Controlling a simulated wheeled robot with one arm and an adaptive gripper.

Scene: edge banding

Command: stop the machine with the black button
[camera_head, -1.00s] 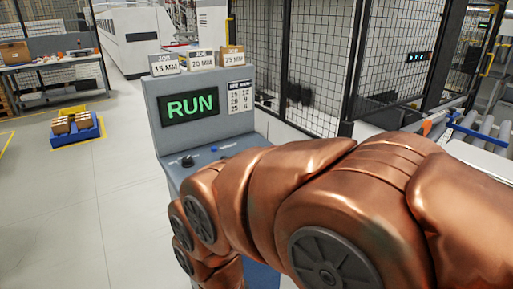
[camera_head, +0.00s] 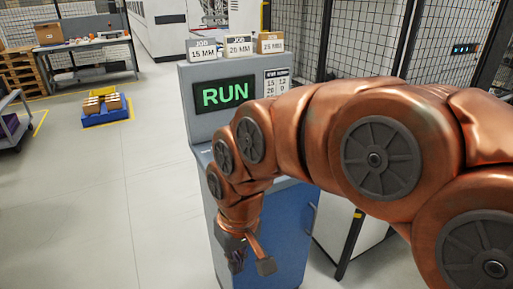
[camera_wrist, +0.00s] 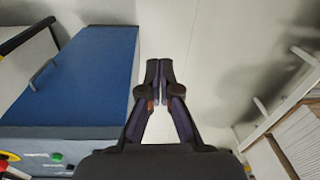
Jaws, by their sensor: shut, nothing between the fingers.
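The machine's grey console (camera_head: 187,85) stands in the middle of the head view, with a blue front (camera_head: 285,225). Its screen (camera_head: 224,93) reads RUN in green. The black button cannot be made out now; my arm covers most of the control shelf in the head view. My gripper (camera_head: 237,260) hangs low in front of the console, pointing down. In the wrist view my gripper (camera_wrist: 159,70) is shut and empty, beside the blue panel (camera_wrist: 80,75) and over pale floor.
Job boxes (camera_head: 238,46) marked 15, 20 and 25 MM stand on top of the console. A mesh fence (camera_head: 365,45) is behind it. A blue pallet (camera_head: 108,112) and a workbench (camera_head: 90,60) stand at the left. The floor left of the console is open.

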